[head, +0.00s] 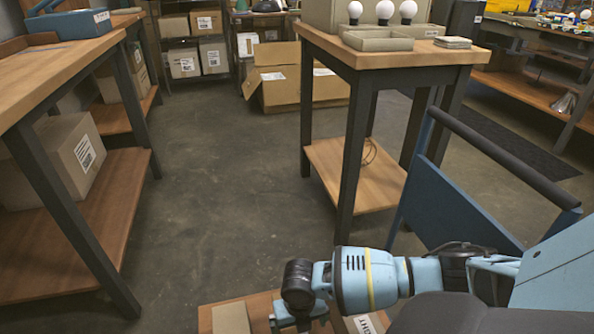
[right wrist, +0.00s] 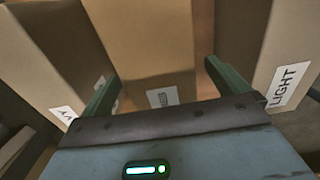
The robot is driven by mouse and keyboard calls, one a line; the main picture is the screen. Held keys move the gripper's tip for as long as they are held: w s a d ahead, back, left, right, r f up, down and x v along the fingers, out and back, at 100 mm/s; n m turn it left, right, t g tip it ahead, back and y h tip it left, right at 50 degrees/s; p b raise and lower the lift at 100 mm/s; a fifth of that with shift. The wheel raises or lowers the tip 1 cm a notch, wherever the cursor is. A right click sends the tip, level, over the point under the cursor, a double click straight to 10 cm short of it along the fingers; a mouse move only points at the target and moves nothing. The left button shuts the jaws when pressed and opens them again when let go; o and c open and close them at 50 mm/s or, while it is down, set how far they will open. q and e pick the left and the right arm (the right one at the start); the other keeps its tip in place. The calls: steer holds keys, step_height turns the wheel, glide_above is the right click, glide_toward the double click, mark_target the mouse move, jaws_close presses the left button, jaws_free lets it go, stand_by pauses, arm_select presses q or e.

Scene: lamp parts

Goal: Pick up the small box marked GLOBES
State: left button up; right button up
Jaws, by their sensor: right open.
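In the right wrist view, a tan box (right wrist: 150,45) stands in the middle with a small white label (right wrist: 163,97) low on it; the print is too small to read surely, though it could be GLOBES. My right gripper (right wrist: 161,72) is open and empty, its green fingers reaching towards this box, one near each side. I cannot tell whether they touch it. In the head view, my right gripper is low at the bottom edge, mostly hidden by its own wrist. My left gripper is not in view.
A box marked LIGHT (right wrist: 290,85) stands close on the right and another labelled box (right wrist: 45,60) close on the left. In the head view, a box (head: 231,318) lies left of my wrist. A wooden table (head: 440,55) with white bulbs stands beyond; open floor lies left.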

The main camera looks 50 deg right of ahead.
step_height(320, 180, down, 4)
steer(key=shift+a+f+b, duration=0.1)
steer(key=shift+a+b, duration=0.05)
steer(key=shift+b, duration=0.8)
steer(key=shift+c, duration=1)
steer(key=shift+w, duration=0.1)
steer(key=c, duration=1.3)
step_height(320, 180, up, 10)
steer(key=p, duration=0.4)
steer(key=shift+r+p, duration=0.2)
steer(key=shift+p, duration=0.15)
